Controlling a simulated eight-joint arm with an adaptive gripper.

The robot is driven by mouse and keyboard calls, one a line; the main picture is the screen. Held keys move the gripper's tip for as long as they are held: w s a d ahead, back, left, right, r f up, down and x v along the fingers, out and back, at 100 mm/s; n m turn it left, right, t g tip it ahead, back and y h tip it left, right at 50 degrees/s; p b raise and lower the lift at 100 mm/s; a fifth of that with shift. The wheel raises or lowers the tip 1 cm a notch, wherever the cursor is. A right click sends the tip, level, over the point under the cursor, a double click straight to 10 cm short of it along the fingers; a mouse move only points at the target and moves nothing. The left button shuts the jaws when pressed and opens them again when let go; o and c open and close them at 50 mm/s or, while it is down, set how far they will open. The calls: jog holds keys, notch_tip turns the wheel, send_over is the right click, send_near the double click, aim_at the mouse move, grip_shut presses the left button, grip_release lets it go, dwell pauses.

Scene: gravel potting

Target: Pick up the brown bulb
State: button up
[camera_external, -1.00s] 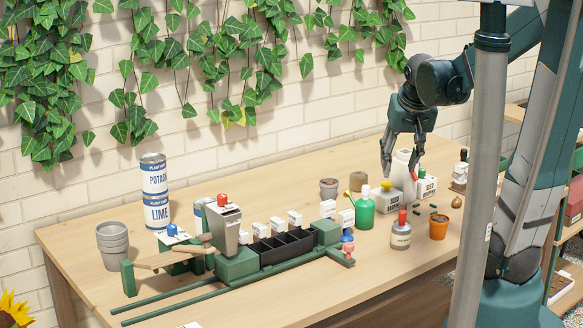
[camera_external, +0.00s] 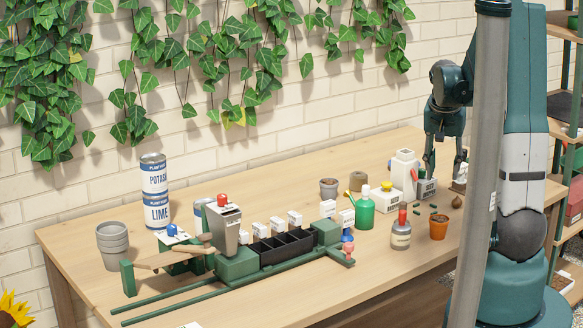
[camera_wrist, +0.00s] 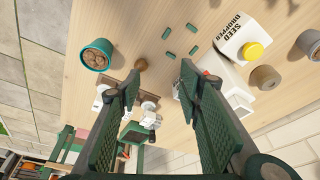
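The brown bulb (camera_external: 456,202) lies on the table at the right, just left of the grey pole, in the external view. In the wrist view a small round brown thing that looks like the bulb (camera_wrist: 141,65) shows just beyond the left fingertip. My gripper (camera_external: 444,170) hangs pointing down above the table, above and slightly left of the bulb. In the wrist view my gripper (camera_wrist: 161,72) is open, with bare table between its fingers and nothing held.
A seed dropper box (camera_wrist: 238,38) with a yellow knob stands beside the right finger. Several small green pieces (camera_wrist: 178,40) lie between. An orange pot (camera_external: 438,228) and a grey red-capped bottle (camera_external: 401,236) stand nearby. The front right table is otherwise clear.

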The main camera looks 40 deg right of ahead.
jog(key=m+p, duration=0.1)
jog(key=m, duration=0.1)
send_over(457, 196)
jog(key=a, duration=0.2)
notch_tip(457, 196, down, 3)
jog(key=shift+s+d+r+g, duration=0.1)
jog(key=shift+s+d+g, duration=0.05)
jog(key=shift+s+g, duration=0.3)
jog(key=shift+w+d+f+n, duration=0.1)
jog(key=shift+d+f+n, duration=0.05)
jog(key=shift+f, duration=0.5)
jog(key=shift+w+d+f+n, duration=0.1)
jog(key=shift+d+f+n, duration=0.05)
jog(key=shift+f, duration=0.45)
jog(key=shift+b+x, duration=0.75)
jog(key=shift+x, duration=1.85)
jog(key=shift+a, duration=0.1)
jog(key=shift+c, duration=0.7)
jog(key=c, duration=0.7)
